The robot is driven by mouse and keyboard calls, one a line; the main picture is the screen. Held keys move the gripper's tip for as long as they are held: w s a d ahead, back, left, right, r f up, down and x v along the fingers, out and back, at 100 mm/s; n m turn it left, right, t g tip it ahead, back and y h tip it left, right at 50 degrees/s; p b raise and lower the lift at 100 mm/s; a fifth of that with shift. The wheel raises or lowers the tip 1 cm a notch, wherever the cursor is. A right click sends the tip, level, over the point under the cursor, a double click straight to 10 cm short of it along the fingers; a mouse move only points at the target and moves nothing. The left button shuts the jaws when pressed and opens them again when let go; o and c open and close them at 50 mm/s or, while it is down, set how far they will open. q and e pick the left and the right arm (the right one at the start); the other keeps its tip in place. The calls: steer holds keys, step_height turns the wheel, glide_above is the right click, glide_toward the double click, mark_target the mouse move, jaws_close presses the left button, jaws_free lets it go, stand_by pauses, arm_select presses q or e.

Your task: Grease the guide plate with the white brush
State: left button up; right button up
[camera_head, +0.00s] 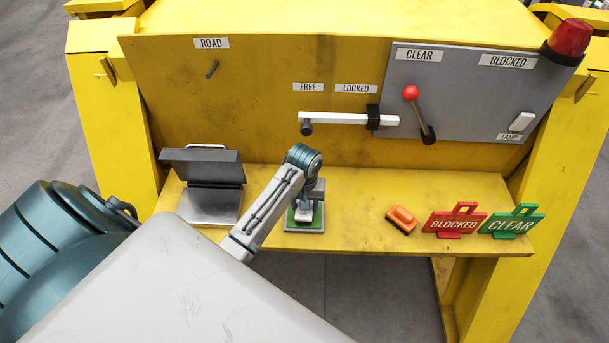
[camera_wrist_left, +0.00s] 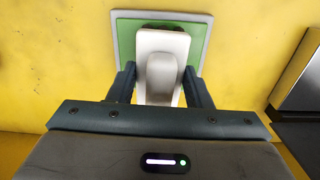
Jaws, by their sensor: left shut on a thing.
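The white brush (camera_wrist_left: 158,65) is between the two dark fingers of my left gripper (camera_wrist_left: 160,88) in the left wrist view, and the fingers are shut on it. In the head view my left gripper (camera_head: 306,200) points down at the shelf, and only a small white part of the brush (camera_head: 303,214) shows below it. The brush is over a square green plate with a pale grey border (camera_head: 290,227), which also shows in the left wrist view (camera_wrist_left: 122,42). I cannot tell whether the brush touches this plate. My right gripper is not in view.
An open grey metal case (camera_head: 213,207) stands left on the yellow shelf (camera_head: 358,200). A white bar (camera_head: 345,118) and red-knobbed lever (camera_head: 418,110) are on the wall behind.

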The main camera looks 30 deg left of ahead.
arm_select(q)
steer(key=shift+f, duration=0.45)
stand_by(1.2)
steer(key=shift+r, duration=3.55)
steer(key=shift+s+f, duration=0.1)
